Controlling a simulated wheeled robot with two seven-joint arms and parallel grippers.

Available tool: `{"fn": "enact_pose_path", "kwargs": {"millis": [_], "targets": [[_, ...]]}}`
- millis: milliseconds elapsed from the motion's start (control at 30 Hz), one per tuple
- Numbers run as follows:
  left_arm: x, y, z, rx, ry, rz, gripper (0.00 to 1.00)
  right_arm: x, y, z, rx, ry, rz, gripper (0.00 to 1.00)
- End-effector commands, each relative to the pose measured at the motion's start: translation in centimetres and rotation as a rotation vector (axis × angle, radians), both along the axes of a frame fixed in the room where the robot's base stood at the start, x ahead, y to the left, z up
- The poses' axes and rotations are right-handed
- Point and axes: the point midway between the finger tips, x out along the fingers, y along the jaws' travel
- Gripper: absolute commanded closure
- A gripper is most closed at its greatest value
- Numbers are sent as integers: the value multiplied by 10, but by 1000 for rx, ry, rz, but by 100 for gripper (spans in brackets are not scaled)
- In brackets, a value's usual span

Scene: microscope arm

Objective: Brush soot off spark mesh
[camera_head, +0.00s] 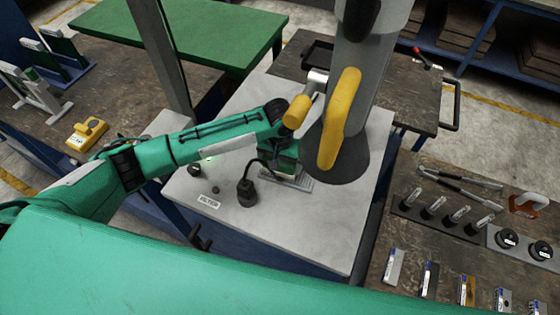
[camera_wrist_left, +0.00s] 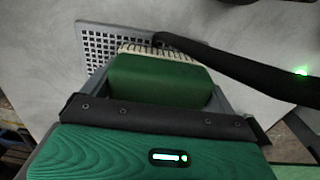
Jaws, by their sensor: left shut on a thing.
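My left gripper (camera_wrist_left: 160,92) is shut on a green brush block (camera_wrist_left: 155,78) with a row of pale bristles (camera_wrist_left: 165,50) along its far edge. The grey spark mesh (camera_wrist_left: 97,42), a plate of small square holes, lies under and beyond the bristles. The brush covers part of it, and I cannot tell whether the bristles touch it. In the head view my left gripper (camera_head: 284,158) is low over the mesh plate (camera_head: 298,182), mostly hiding the brush. My right gripper is not in view.
A black fixture (camera_head: 247,192) with a curved cable stands left of the mesh. The cable crosses close to the brush in the wrist view (camera_wrist_left: 240,70). A grey column with a yellow handle (camera_head: 340,118) rises just right of my gripper. The front right of the pale tabletop (camera_head: 325,235) is clear.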

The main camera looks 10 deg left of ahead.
Motion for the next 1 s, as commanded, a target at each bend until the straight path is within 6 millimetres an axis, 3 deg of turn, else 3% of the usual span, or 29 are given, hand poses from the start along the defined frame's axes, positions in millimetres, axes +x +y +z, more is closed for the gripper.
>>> {"fn": "enact_pose_path", "kwargs": {"millis": [733, 1000], "targets": [[0, -1, -7, -1, -1, 0, 27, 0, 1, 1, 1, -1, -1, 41], [-2, -16, -5, -2, 1, -1, 27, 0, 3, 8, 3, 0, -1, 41]]}}
